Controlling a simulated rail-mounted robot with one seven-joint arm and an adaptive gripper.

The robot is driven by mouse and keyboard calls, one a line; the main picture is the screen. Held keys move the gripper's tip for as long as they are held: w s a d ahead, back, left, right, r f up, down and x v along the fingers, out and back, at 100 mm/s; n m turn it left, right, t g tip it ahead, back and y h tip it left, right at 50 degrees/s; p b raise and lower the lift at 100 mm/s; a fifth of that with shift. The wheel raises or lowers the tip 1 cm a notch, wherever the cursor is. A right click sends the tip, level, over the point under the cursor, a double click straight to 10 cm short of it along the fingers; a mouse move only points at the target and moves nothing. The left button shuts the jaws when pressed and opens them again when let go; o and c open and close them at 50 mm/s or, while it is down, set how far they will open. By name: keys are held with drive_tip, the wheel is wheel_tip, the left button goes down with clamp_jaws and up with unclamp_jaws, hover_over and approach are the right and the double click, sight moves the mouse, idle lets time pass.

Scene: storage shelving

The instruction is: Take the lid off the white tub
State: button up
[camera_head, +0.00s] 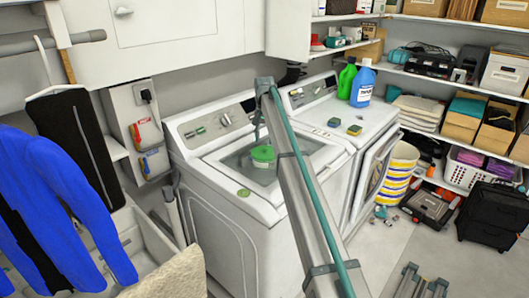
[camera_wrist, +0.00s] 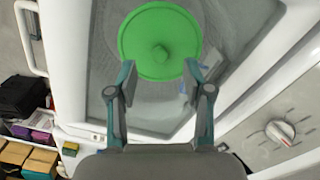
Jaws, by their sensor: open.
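A round green lid (camera_head: 263,154) with a small central knob sits on top of the washing machine, over the dark glass panel. It also shows from above in the wrist view (camera_wrist: 160,42), filling the upper middle. My gripper (camera_wrist: 160,72) is open and empty. Its two fingers point toward the lid, their tips on either side of its near edge in the wrist view. I cannot tell whether they touch it.
Blue (camera_head: 363,84) and green (camera_head: 347,78) bottles and two sponges (camera_head: 345,126) stand on the machine to the right. Blue clothing (camera_head: 70,195) hangs at left.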

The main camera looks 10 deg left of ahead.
sight(265, 151)
wheel_tip(265, 151, down, 5)
drive_tip(key=shift+w+r+p, duration=0.1)
drive_tip(key=shift+w+p, duration=0.05)
drive_tip(key=shift+p, duration=0.85)
clamp_jaws()
drive_tip(key=shift+r, duration=0.1)
